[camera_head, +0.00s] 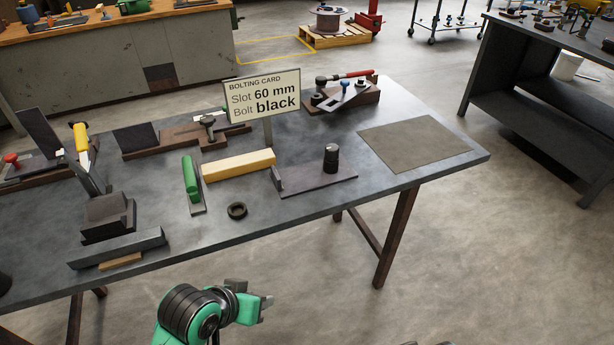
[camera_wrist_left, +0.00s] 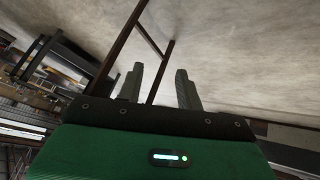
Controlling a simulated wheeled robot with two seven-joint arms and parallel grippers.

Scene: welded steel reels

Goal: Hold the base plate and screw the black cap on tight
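The base plate (camera_head: 318,185) is a flat dark plate with a small upright lip at its left end, lying near the table's front edge in the head view. A black ribbed cylinder (camera_head: 331,158), which looks like the black cap, stands upright on it; whether it is tight cannot be told. A loose black ring (camera_head: 237,210) lies to the plate's left. My left gripper (camera_head: 254,293) is in front of the table, clear of these things. Its fingers are apart and empty in the left wrist view (camera_wrist_left: 160,75). Only small dark tips, perhaps my right gripper (camera_head: 424,343), show at the bottom edge.
A card (camera_head: 262,97) reads "Slot 60 mm, Bolt black". A yellow bar (camera_head: 238,165) and a green-handled tool (camera_head: 191,180) lie left of the plate. A grey mat (camera_head: 415,143) lies right, bare. A stepped block (camera_head: 108,217) and tools crowd the table's left.

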